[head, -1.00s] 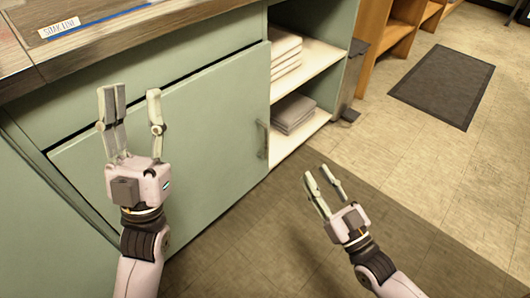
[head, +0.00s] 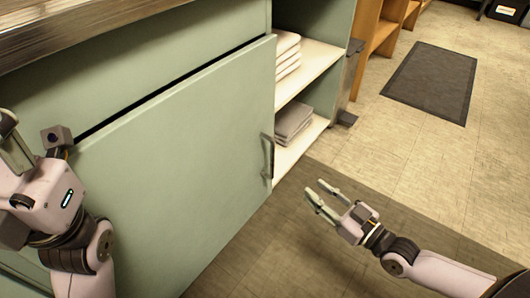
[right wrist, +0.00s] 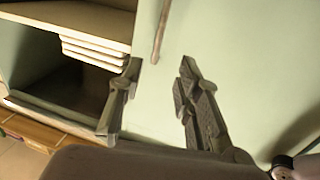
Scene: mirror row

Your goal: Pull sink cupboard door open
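The pale green sink cupboard door (head: 190,150) fills the middle of the head view. A dark gap runs along its top edge; I cannot tell if it stands ajar. Its grey bar handle (head: 267,156) is upright near the right edge; the handle (right wrist: 160,32) also shows at the top of the right wrist view. My right gripper (head: 318,188) is to the right of the handle and apart from it. Its fingers (right wrist: 155,68) are spread with nothing between them. My left gripper (head: 30,140) is at the left edge, partly cut off, in front of the cupboard; its fingers are unclear.
Open shelves (head: 310,60) right of the door hold folded white and grey cloths (head: 293,122). A worktop (head: 100,20) overhangs above. Wooden shelving (head: 378,40) stands beyond.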

